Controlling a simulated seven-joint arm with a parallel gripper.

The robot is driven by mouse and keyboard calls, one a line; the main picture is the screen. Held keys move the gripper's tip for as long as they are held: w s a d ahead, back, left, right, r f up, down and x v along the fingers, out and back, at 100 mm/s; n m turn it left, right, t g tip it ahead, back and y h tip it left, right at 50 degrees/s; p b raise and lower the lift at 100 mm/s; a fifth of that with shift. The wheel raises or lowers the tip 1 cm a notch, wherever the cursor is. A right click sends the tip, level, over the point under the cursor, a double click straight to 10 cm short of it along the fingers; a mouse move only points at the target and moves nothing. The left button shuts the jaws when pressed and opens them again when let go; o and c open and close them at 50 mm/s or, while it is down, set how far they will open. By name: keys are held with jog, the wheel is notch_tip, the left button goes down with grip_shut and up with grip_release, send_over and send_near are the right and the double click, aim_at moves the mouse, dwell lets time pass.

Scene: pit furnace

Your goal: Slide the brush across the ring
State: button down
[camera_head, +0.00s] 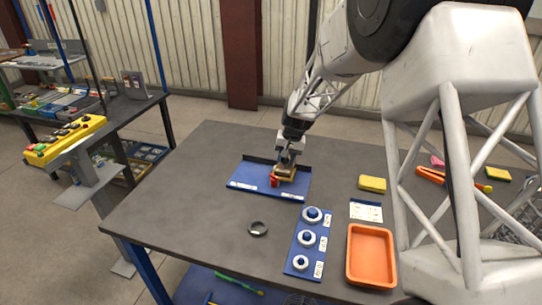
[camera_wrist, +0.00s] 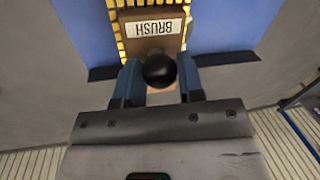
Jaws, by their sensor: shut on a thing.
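A dark ring (camera_head: 258,229) lies flat on the grey table in front of the tray, apart from the brush.
A small red object (camera_head: 273,181) stands beside the brush. An orange tray (camera_head: 371,256), a white card (camera_head: 366,211) and a yellow sponge (camera_head: 372,184) are on the right. Orange-handled tongs (camera_head: 432,175) lie farther right. The table's left part is clear.

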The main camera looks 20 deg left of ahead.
jog(key=shift+d+r, duration=0.1)
jog(key=shift+d, duration=1.3)
jog(key=c, duration=0.8)
grip_release()
jog(key=shift+o, duration=0.2)
notch_tip(320, 180, up, 8)
jog(key=d, duration=0.1)
jog(key=shift+w+d+f, duration=0.15)
jog(key=shift+d+f, duration=0.05)
jog(key=shift+d, duration=0.05)
